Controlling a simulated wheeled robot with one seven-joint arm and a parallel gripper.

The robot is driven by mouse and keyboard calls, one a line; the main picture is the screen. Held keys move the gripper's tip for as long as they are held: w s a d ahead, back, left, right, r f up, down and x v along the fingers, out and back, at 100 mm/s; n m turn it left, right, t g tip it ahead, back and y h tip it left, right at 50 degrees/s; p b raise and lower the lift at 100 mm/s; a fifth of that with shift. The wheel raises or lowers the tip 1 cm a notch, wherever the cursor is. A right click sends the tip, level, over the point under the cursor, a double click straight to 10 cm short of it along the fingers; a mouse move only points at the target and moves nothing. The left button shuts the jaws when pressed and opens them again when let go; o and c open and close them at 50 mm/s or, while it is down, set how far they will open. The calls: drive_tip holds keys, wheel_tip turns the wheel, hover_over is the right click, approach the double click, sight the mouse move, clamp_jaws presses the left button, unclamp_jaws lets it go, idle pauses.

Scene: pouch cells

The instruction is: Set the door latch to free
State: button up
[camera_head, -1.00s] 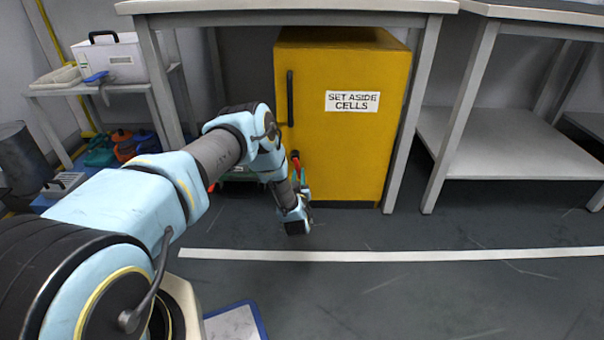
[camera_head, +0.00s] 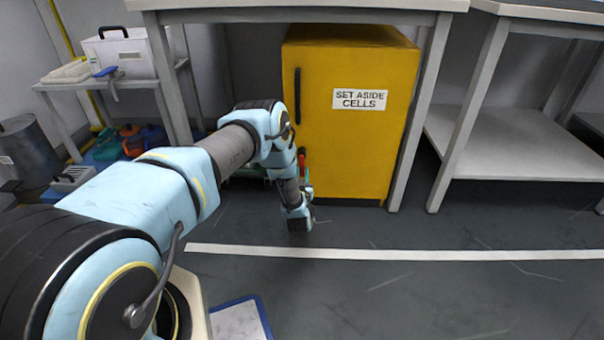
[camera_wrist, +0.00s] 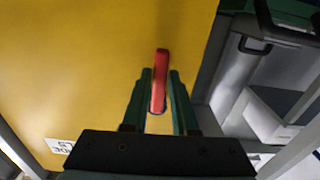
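The yellow cabinet (camera_head: 350,150) labelled "SET ASIDE CELLS" stands under a table, its door shut. The red latch lever (camera_wrist: 159,82) is on its front and points upward in the wrist view. A little red of it shows in the head view (camera_head: 302,158), mostly hidden by my arm. My gripper (camera_wrist: 160,78) has its two green fingers on either side of the lever. Thin strips of yellow show between the lever and the fingers, so it looks open around the lever, not clamped. The lever's pivot and any latch markings cannot be made out.
A black vertical door handle (camera_head: 297,96) is above the latch. Table legs (camera_head: 420,115) stand close to the cabinet. A side shelf with a white box (camera_head: 120,55) is at the left.

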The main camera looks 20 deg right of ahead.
drive_tip(key=o, duration=0.4)
drive_tip(key=shift+c, duration=0.2)
drive_tip(key=shift+s, duration=0.1)
drive_tip(key=p+v, duration=0.3)
drive_tip(key=v, duration=0.7)
drive_tip(key=shift+s+a, duration=0.2)
drive_tip(key=shift+s, duration=0.05)
